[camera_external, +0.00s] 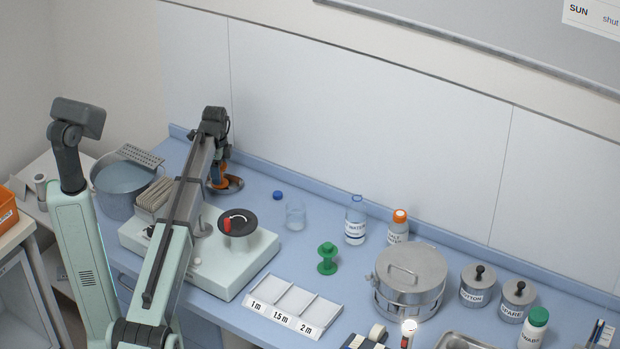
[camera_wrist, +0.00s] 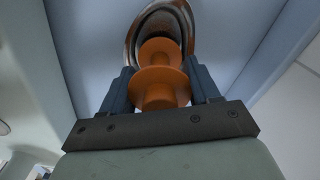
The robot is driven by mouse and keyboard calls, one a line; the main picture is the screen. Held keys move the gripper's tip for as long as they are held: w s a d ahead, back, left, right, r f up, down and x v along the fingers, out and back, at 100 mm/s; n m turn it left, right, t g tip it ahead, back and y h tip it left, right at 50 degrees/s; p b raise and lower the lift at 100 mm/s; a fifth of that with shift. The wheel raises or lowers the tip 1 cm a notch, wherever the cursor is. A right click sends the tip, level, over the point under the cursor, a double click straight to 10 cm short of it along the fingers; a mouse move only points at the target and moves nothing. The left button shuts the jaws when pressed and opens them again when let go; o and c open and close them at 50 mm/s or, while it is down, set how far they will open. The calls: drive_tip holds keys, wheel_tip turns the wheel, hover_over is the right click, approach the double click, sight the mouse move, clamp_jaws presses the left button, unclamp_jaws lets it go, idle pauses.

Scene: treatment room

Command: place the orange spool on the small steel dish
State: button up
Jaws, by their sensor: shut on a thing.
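The orange spool (camera_wrist: 158,88) is between the two fingers of my gripper (camera_wrist: 160,88) in the wrist view, and the fingers are shut on it. The small steel dish (camera_wrist: 140,27) lies just beyond the spool in that view, partly hidden by it. In the external view the spool (camera_external: 219,172) shows under my gripper (camera_external: 217,170), at the dish (camera_external: 236,184) near the back of the blue counter. The arm covers part of the spool and dish there. I cannot tell whether the spool touches the dish.
A white device with a black disc (camera_external: 238,222) stands in front of the dish. A steel bucket (camera_external: 122,190) is to the left. A blue cap (camera_external: 278,195), a glass beaker (camera_external: 295,216) and a green spool (camera_external: 327,259) stand to the right. Bare counter lies around the cap.

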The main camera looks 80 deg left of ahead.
drive_tip(key=shift+f, duration=0.35)
drive_tip(key=o, duration=1)
drive_tip(key=shift+o, duration=0.2)
wheel_tip(320, 180, up, 13)
drive_tip(key=shift+f, duration=0.15)
